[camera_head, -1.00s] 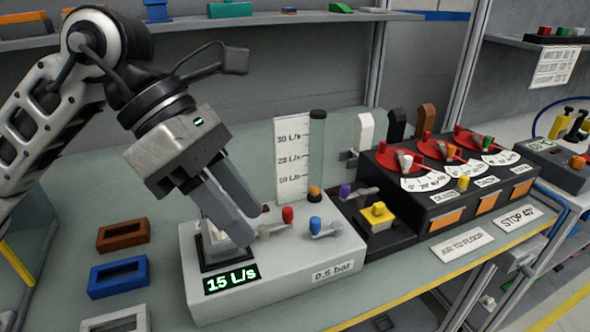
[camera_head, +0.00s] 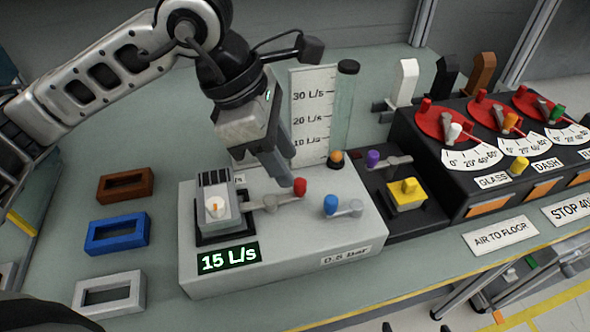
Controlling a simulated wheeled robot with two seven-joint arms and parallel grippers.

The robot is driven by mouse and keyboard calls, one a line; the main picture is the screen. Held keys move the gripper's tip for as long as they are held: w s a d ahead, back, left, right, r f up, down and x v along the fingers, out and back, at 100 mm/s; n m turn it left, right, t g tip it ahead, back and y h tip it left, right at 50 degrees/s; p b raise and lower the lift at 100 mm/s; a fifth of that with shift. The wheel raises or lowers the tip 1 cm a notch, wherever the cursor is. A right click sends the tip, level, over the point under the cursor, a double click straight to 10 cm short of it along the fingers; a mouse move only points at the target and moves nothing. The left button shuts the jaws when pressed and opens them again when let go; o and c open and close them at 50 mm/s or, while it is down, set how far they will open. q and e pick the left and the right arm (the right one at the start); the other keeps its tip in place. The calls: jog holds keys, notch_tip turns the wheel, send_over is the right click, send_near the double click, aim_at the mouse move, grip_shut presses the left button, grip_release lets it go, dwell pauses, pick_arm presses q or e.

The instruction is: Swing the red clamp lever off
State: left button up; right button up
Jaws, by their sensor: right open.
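The red clamp lever (camera_head: 300,187) is on top of the grey box (camera_head: 228,281). Its red knob is at the right end, and its grey arm runs left toward the white block (camera_head: 213,205) in the black frame. My left gripper (camera_head: 291,170) comes down from above and behind, its fingertips close to the left of the red knob. Whether they touch the knob is not clear. One finger largely overlaps the other, so the gap between them is hidden. My right gripper is not in view.
A blue-knobbed lever (camera_head: 331,204) sits just right of the red one. A clear tube (camera_head: 345,115) and scale card (camera_head: 311,95) stand behind. Brown, blue and grey frames lie on the left.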

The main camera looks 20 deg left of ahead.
aim_at(298, 181)
pick_arm(q)
jog(key=shift+x, duration=2.3)
pick_arm(e)
jog(key=shift+w+r, duration=0.35)
jog(key=shift+w, duration=0.1)
pick_arm(q)
grip_shut()
pick_arm(e)
jog(key=shift+s+f, duration=0.15)
jog(key=shift+f, duration=0.1)
